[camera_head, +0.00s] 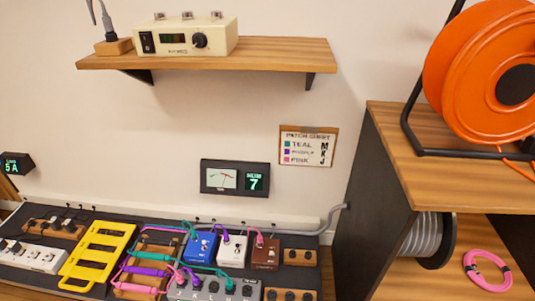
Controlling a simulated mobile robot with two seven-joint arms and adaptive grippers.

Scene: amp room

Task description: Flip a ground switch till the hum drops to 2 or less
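The hum meter (235,178) hangs on the wall at the middle. Its green display reads HUM 7, beside a needle dial. Below it on a dark board stand a blue pedal (200,247), a white pedal (232,250) and a brown pedal (265,254). A grey box with black knobs (215,288) is in front of them, cut off by the lower edge. A wooden block with black round parts (290,294) is at its right. Which part is a ground switch is too small to tell. Neither of my grippers is in view.
A cream power unit (188,38) stands on the wall shelf (290,55). A patch sheet (306,146) is on the wall. A yellow rack (98,254) and white power strip (32,256) lie left. A cabinet (385,140) with an orange reel (480,60) stands right.

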